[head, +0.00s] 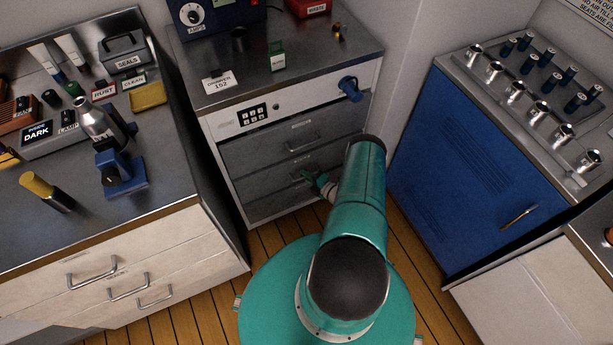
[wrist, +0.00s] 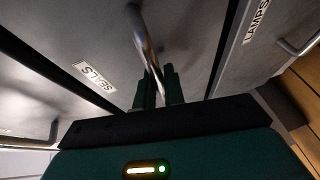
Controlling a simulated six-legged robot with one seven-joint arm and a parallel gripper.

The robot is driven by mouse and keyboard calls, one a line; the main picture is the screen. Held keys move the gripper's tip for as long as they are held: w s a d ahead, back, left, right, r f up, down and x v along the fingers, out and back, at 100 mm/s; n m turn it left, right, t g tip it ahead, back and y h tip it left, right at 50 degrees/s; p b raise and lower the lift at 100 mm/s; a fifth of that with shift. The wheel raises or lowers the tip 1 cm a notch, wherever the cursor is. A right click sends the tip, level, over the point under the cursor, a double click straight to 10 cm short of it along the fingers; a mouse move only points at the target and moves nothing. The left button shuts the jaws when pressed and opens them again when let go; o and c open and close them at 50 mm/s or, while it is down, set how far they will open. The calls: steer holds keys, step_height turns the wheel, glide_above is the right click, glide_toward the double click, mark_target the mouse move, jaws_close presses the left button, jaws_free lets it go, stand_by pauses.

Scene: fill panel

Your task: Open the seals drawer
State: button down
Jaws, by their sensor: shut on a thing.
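The seals drawer (head: 268,186) is a grey front in the middle cabinet, below another grey drawer. In the wrist view, the seals drawer front (wrist: 85,40) carries a white "SEALS" label (wrist: 95,77) and a metal bar handle (wrist: 143,35). My gripper (head: 309,178) is at that handle. In the wrist view, my gripper's dark fingers (wrist: 159,84) are shut on the handle, one on each side of the bar. The drawer looks about flush with its neighbours; I cannot tell whether it is slightly out.
A drawer labelled "LAMPS" (wrist: 257,22) lies beside it in the wrist view. In the head view, a white-fronted bench (head: 120,270) stands left and a blue cabinet (head: 450,170) right. Wooden floor (head: 265,240) is clear in front of the drawers.

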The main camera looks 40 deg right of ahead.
steer(key=s+a, duration=0.3)
steer(key=s, duration=0.8)
steer(key=s+a, duration=0.3)
steer(key=s, duration=0.9)
steer(key=shift+a, duration=0.35)
steer(key=shift+s, duration=0.1)
steer(key=c, duration=1.5)
jaws_free()
steer(key=s+d+r, duration=0.1)
steer(key=s+r, duration=0.1)
steer(key=s, duration=1.1)
steer(key=shift+s+d+r, duration=0.25)
